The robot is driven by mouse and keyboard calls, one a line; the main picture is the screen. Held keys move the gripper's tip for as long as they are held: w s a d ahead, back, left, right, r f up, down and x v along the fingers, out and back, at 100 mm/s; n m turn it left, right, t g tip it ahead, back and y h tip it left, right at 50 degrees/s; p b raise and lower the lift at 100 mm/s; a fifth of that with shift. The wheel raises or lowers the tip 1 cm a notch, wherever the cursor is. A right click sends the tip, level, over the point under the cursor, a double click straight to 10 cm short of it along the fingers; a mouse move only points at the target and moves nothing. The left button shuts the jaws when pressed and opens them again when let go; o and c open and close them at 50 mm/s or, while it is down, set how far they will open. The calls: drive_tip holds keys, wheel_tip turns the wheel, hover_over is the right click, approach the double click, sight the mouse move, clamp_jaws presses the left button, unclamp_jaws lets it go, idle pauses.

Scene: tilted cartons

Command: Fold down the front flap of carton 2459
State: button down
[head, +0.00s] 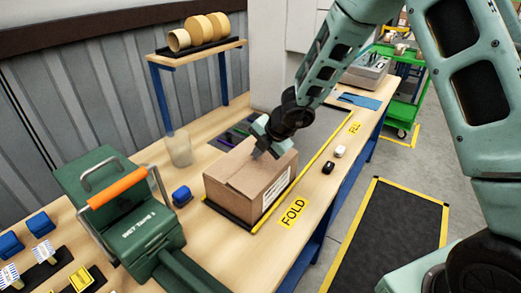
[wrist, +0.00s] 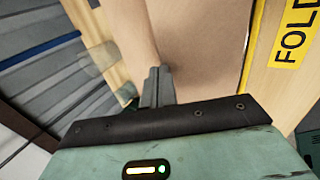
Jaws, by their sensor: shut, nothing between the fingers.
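A brown cardboard carton (head: 237,189) stands on the workbench beside the yellow FOLD label, with a white label on its right side. Its number is too small to read. Its top looks mostly covered by flaps, but I cannot tell clearly which flap is the front one or how far it is down. My gripper (head: 261,152) is at the carton's top, toward the far right part. In the wrist view my gripper (wrist: 157,82) is shut with nothing held, and its fingertips are at or very close to the brown carton surface (wrist: 198,45). Contact is unclear.
A green tape machine (head: 135,220) with an orange handle stands left of the carton. Small black and white objects (head: 333,158) lie to the right.

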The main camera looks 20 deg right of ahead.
drive_tip(key=shift+s+d+r, duration=0.1)
drive_tip(key=shift+s+d+r, duration=0.3)
drive_tip(key=shift+s, duration=0.15)
drive_tip(key=shift+d+r+p, duration=0.15)
drive_tip(key=shift+r+p, duration=0.55)
drive_tip(key=shift+p, duration=0.15)
wheel_tip(320, 180, up, 12)
drive_tip(key=s+d+p, duration=0.1)
drive_tip(key=s+p, duration=0.1)
drive_tip(key=p, duration=0.7)
drive_tip(key=shift+d+r+p, duration=0.15)
drive_tip(key=shift+p, duration=0.2)
drive_tip(key=s+a+r+n+g+y+b, duration=0.25)
drive_tip(key=s+a+n, duration=1)
drive_tip(key=n, duration=0.85)
drive_tip(key=s+a+n+g+h+b, duration=0.2)
drive_tip(key=s+n+g+b, duration=0.1)
drive_tip(key=s+n, duration=1.05)
drive_tip(key=s+d+n+h+b, duration=0.1)
drive_tip(key=s+d+n+h, duration=0.2)
drive_tip(key=n, duration=1.7)
drive_tip(key=s+d, duration=0.2)
drive_tip(key=s, duration=0.2)
drive_tip(key=shift+d+f+h, duration=0.15)
drive_tip(key=shift+d+h, duration=0.1)
drive_tip(key=shift+h, duration=0.1)
